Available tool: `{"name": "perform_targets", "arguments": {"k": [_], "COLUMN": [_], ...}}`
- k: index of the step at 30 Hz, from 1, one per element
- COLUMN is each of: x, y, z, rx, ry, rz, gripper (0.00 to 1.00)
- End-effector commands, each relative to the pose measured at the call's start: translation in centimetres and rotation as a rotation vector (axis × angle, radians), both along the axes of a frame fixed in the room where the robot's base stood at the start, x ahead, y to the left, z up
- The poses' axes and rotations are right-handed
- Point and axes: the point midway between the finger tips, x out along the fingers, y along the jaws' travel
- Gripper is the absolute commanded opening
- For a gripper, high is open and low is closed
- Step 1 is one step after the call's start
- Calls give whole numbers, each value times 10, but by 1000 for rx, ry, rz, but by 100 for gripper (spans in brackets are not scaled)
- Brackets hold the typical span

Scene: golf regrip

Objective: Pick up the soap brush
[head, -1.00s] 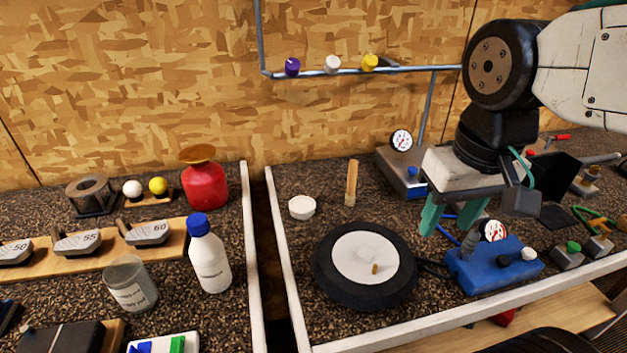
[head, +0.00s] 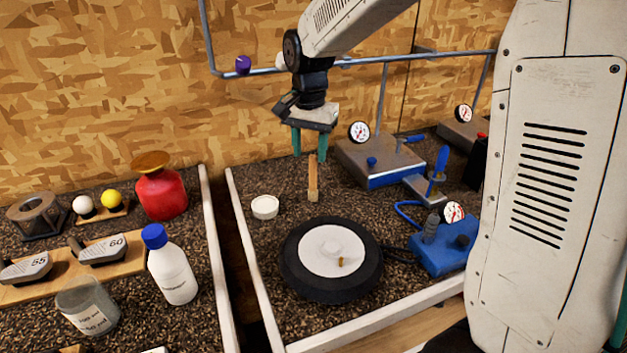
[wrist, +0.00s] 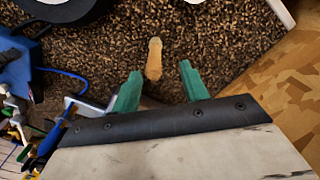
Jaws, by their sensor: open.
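The soap brush looks like a slim upright tan wooden stick (head: 312,180) on the speckled bench, behind the black round plate. In the wrist view the brush (wrist: 154,58) appears just beyond and between the two green fingertips. My gripper (head: 314,152) is open and empty, pointing down, with its fingers around or just above the top of the brush. The wrist view also shows the open fingers (wrist: 158,82) apart from the brush. I cannot tell exactly how high the fingertips are over its top.
A small white dish (head: 265,207) stands left of the brush. A black disc with a white centre (head: 318,250) lies in front. A blue-and-grey gauge box (head: 385,165) stands to the right. A pipe rail (head: 440,58) runs behind. A white tray edge (head: 262,275) borders the left.

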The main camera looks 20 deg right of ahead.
Motion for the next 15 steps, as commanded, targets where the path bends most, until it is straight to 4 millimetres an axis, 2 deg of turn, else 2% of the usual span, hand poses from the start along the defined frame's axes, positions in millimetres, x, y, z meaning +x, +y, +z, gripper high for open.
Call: {"name": "perform_targets", "arguments": {"k": [12, 15], "x": [-8, -8], "y": [-5, -5], "z": [-56, -64], "rx": [-1, 0], "ry": [4, 1], "rz": [0, 0], "gripper": [44, 44]}}
